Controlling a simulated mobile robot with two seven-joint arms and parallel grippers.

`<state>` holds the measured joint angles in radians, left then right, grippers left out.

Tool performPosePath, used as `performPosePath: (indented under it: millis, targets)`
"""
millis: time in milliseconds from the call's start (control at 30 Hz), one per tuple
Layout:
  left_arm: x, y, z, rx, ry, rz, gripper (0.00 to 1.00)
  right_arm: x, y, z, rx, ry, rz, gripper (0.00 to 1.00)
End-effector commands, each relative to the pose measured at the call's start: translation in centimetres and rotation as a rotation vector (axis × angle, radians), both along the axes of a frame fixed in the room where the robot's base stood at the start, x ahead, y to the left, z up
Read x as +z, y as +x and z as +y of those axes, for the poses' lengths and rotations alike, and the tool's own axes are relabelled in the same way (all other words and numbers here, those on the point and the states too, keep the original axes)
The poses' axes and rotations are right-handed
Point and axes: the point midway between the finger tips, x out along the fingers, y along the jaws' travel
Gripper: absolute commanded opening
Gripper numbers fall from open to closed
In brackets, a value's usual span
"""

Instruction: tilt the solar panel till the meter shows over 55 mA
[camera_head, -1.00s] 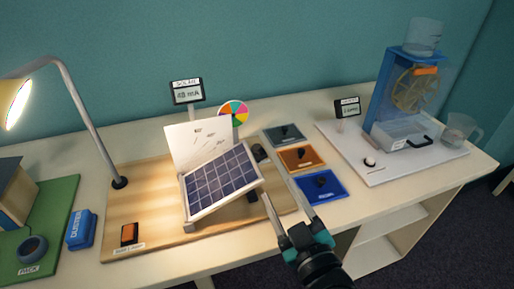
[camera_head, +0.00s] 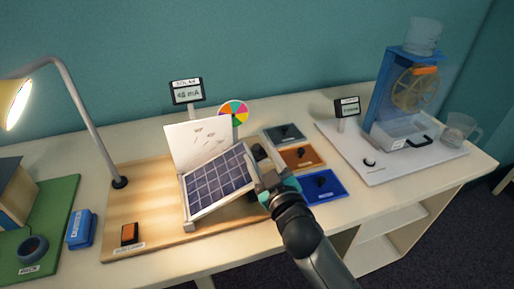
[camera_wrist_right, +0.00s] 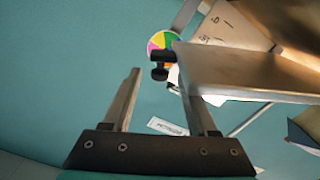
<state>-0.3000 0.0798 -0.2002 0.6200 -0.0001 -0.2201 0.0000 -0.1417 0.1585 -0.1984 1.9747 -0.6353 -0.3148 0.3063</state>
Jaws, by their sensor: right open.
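The solar panel (camera_head: 218,184) sits tilted in its pale frame on the wooden board, its right side raised. The solar meter (camera_head: 187,93) behind it reads in the forties of mA; the last digit is hard to read. My right gripper (camera_head: 259,172) is open at the panel's right edge. In the right wrist view, the panel's edge (camera_wrist_right: 250,75) covers part of the right finger of the gripper (camera_wrist_right: 160,90), and a black knob (camera_wrist_right: 160,66) shows between the fingers. I cannot tell whether they touch. My left gripper is not in view.
A lit lamp (camera_head: 84,110) stands at the left. A white card (camera_head: 197,145) and a coloured wheel (camera_head: 233,112) are behind the panel. Coloured trays (camera_head: 318,188) lie close at the right, with a water-wheel rig (camera_head: 400,90) beyond. An orange switch (camera_head: 129,233) is on the board's front.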

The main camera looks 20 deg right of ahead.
Motion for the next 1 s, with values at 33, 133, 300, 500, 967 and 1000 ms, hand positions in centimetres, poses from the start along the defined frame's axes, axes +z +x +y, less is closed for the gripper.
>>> performPosePath:
  millis: [33, 133, 300, 500, 967, 1000]
  targets:
    - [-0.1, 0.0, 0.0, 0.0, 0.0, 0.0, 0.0, 0.1, 0.7, 0.0, 0.0, -0.001, -0.002, 0.59]
    - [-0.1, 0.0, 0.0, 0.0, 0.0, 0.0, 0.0, 0.0, 1.8, 0.1, 0.001, 0.001, -0.002, 0.59]
    - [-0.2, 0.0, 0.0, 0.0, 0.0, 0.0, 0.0, 0.0, 2.8, 0.1, 0.001, 0.0, 0.0, 0.59]
    - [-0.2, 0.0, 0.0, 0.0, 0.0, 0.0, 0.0, 0.0, 3.1, 0.1, 0.0, 0.001, 0.0, 0.59]
    - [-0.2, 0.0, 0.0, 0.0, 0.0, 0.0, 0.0, 0.0, 3.1, 0.1, 0.001, 0.001, 0.0, 0.25]
    - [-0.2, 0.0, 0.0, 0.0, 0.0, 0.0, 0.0, 0.0, 3.1, 0.1, 0.001, 0.001, 0.0, 0.2]
